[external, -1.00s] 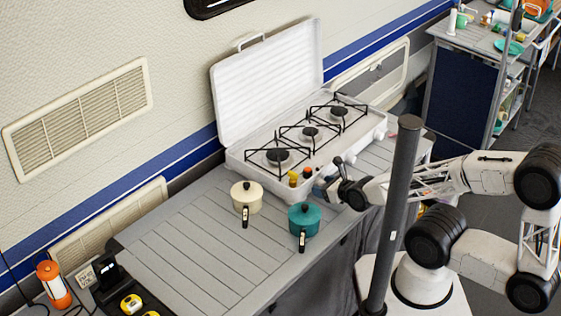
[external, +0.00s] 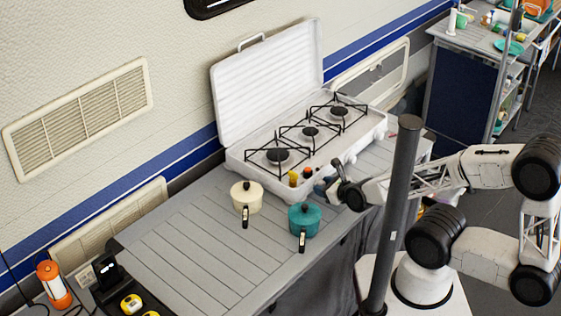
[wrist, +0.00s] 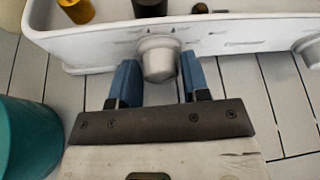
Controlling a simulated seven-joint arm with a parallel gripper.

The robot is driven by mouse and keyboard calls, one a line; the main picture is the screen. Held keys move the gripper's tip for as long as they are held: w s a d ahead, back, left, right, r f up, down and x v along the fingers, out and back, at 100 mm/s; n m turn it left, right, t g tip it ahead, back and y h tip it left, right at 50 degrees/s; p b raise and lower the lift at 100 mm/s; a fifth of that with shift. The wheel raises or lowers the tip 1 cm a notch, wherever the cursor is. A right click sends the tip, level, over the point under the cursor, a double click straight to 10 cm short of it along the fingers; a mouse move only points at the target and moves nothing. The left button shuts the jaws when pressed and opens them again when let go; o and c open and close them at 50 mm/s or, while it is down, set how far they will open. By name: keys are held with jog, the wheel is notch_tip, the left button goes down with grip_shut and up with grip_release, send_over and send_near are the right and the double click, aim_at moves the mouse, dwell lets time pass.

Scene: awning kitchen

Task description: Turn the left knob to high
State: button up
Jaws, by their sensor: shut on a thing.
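The left knob (wrist: 158,58) is a silver round knob on the front panel of the white camping stove (wrist: 95,48). In the wrist view my gripper (wrist: 159,80) has its two blue fingers on either side of the knob, shut on it. Small marks show on the panel above the knob, too small to read. In the external view my gripper (external: 337,180) is at the front of the stove (external: 262,92), and I cannot make out the knob there.
A teal pot (external: 303,221) stands close to the left of my gripper, with a cream pot (external: 246,197) farther left. Small bottles (external: 294,178) stand on the stove's near corner. Another knob (wrist: 309,50) is at the right. A dark pole (external: 401,200) stands before the arm.

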jog(key=shift+n+t+h, duration=0.6)
jog(key=shift+n+t, duration=0.3)
jog(key=shift+n, duration=0.6)
jog(key=o, duration=0.7)
jog(key=shift+o, duration=0.2)
jog(key=shift+m+g+y, duration=0.8)
jog(key=shift+m+g, duration=0.3)
jog(key=shift+m, duration=0.9)
jog(key=shift+v, duration=3.9)
jog(key=shift+w+d+f+h, duration=0.25)
jog(key=shift+d+f+h, duration=0.25)
jog(key=shift+d+h, duration=0.25)
jog(key=shift+s+d+f+g+h, duration=0.1)
jog(key=shift+d+f+g+h, duration=0.25)
jog(key=shift+f+g, duration=0.1)
jog(key=shift+s+d+f+g, duration=0.1)
jog(key=shift+s+f+g, duration=0.3)
jog(key=shift+g, duration=0.05)
